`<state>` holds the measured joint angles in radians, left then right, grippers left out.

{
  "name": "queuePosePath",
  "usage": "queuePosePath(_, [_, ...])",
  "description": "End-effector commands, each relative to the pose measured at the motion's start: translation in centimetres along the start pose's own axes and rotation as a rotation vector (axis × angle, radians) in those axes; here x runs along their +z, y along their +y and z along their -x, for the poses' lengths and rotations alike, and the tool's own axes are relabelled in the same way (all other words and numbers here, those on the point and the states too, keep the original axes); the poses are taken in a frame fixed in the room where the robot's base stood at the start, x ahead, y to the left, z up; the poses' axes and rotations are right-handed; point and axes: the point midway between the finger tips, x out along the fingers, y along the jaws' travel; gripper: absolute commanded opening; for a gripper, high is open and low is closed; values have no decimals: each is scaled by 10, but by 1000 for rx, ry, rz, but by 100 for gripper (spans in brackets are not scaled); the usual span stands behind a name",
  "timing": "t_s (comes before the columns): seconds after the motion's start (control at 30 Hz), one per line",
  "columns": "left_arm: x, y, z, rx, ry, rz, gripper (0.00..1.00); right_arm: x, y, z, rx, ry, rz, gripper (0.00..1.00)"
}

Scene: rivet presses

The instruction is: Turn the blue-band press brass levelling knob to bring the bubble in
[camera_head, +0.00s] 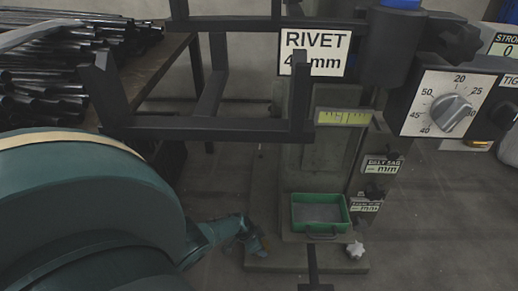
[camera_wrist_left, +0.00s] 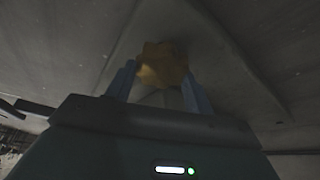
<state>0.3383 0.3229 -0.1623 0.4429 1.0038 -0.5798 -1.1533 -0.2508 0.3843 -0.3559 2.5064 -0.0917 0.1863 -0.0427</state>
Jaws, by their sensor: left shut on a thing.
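The brass levelling knob (camera_wrist_left: 163,65) has a lobed rim and sits between the two blue fingers of my left gripper (camera_wrist_left: 160,75) in the left wrist view. In the head view my left gripper (camera_head: 254,240) reaches in low from the left to the base plate's front left corner. It is shut on the knob, which is mostly hidden there. The press (camera_head: 330,160) carries a blue band (camera_head: 400,3) at the top. A yellow-green level vial (camera_head: 343,117) is on the press; its bubble is too small to make out. My right gripper is not in view.
A green tray (camera_head: 319,211) sits on the press base. A white star knob (camera_head: 356,249) is at the front right corner. A dial (camera_head: 450,107) is at the right. A dark frame (camera_head: 200,127) spans above my left arm. A rack of dark rods (camera_head: 60,60) stands at the left.

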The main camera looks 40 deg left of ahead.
Motion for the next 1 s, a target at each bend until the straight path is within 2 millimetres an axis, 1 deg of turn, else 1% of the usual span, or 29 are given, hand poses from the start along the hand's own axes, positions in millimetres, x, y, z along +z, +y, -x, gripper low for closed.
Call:
queuePosePath(0.13, [-1,2,1,-51,1,127,30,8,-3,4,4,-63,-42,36])
queuePosePath(0.3, [-1,2,1,-86,2,209,30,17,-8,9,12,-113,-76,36])
queuePosePath(0.43, [-1,1,0,-92,2,221,30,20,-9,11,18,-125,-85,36])
queuePosePath(0.63, [-1,1,0,-91,2,221,30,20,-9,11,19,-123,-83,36])
queuePosePath(0.67, [-1,1,0,-91,2,220,54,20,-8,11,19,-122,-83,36])
queuePosePath(0.9, [0,1,0,-91,2,219,74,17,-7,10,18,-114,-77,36])
queuePosePath(1.0, [0,1,0,-91,2,219,75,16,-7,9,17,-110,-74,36])
